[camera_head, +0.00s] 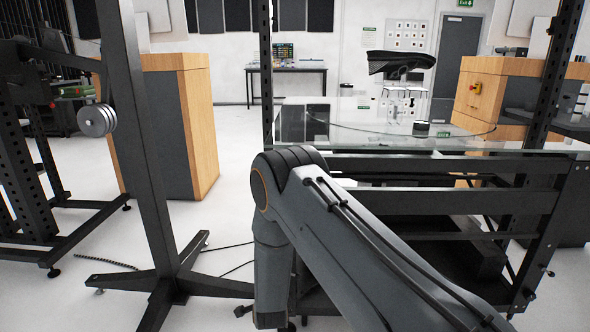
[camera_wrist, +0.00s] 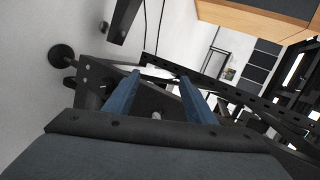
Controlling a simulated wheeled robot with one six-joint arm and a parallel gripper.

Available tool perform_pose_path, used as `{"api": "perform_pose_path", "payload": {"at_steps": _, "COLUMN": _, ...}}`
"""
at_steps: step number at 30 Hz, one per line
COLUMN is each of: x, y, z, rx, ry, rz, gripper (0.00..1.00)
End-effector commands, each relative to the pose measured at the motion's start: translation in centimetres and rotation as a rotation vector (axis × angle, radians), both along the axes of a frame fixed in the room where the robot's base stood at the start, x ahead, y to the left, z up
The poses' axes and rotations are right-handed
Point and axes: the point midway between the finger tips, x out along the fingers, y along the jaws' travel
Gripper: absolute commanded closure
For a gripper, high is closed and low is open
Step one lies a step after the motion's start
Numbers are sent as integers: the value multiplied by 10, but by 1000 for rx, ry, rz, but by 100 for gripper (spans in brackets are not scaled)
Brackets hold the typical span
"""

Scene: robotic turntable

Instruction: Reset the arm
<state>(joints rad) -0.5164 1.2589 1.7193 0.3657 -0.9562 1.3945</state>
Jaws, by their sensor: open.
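My arm fills the lower middle of the head view, its elbow raised and its forearm hanging down in front of the turntable frame. In the wrist view my gripper (camera_wrist: 160,86) shows two blue fingers standing apart, with nothing between them. Beyond the fingers lie dark frame bars and pale floor. The gripper itself is hidden in the head view.
A glass turntable (camera_head: 350,140) on a dark frame stands behind my arm. Open floor (camera_head: 235,200) lies between.

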Motion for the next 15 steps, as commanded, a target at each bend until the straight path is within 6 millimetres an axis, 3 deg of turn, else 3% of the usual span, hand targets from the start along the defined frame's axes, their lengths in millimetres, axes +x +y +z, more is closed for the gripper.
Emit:
{"api": "perform_pose_path", "payload": {"at_steps": 1, "x": 1, "y": 5, "z": 21, "rx": -36, "ry": 24, "rz": 32, "gripper": 50}}
{"api": "perform_pose_path", "payload": {"at_steps": 8, "x": -24, "y": 14, "z": 90, "rx": -229, "ry": 158, "rz": 216, "gripper": 50}}
{"api": "perform_pose_path", "payload": {"at_steps": 15, "x": -75, "y": 7, "z": 159, "rx": -424, "ry": 276, "rz": 441, "gripper": 50}}
